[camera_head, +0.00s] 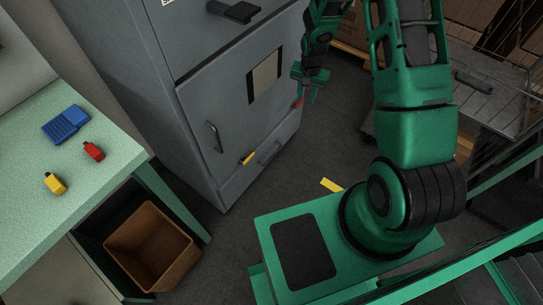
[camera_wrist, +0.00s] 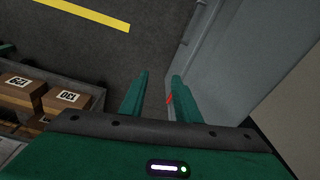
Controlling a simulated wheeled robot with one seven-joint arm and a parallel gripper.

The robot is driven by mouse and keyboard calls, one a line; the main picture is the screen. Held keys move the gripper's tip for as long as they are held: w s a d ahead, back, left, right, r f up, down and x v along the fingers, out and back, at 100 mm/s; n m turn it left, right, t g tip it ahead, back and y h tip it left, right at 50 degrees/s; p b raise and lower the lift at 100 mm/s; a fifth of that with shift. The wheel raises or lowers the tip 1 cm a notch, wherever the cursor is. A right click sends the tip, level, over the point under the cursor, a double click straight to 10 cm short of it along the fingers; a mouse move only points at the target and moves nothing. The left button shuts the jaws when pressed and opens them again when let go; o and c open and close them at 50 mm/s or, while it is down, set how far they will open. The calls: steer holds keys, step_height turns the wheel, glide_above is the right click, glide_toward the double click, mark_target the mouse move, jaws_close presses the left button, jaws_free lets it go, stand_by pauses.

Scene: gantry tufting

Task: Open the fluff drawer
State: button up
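A tall grey machine cabinet (camera_head: 195,65) stands at the centre-left in the head view. No label naming the fluff drawer is readable. My gripper (camera_head: 306,95) hangs beside the right edge of the cabinet front, above and right of that handle. In the wrist view my gripper (camera_wrist: 160,77) has its two green fingers apart with only floor between them. The grey cabinet face (camera_wrist: 215,60) runs along the right finger there. A small red piece shows by that finger; I cannot tell what it belongs to.
A door with a vertical handle (camera_head: 213,137) and a yellow tag (camera_head: 247,160) sits above the drawer panel. A green table (camera_head: 110,125) stands left, with a brown bin (camera_head: 150,240) below. Boxes (camera_wrist: 67,98) lie left in the wrist view.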

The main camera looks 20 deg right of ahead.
steer(key=w+a+f, duration=0.1)
steer(key=a+f, duration=0.4)
steer(key=f, duration=0.8)
steer(key=m+y, duration=0.2)
steer(key=m, duration=0.1)
glide_toward(271, 157)
steer(key=shift+n+t, duration=0.3)
steer(key=shift+t, duration=0.1)
steer(key=f, duration=0.7)
steer(key=shift+w+a+f, duration=0.3)
steer(key=shift+a, duration=0.05)
steer(key=shift+c, duration=0.5)
jaws_close()
steer(key=shift+a, duration=0.15)
steer(key=shift+s, duration=0.15)
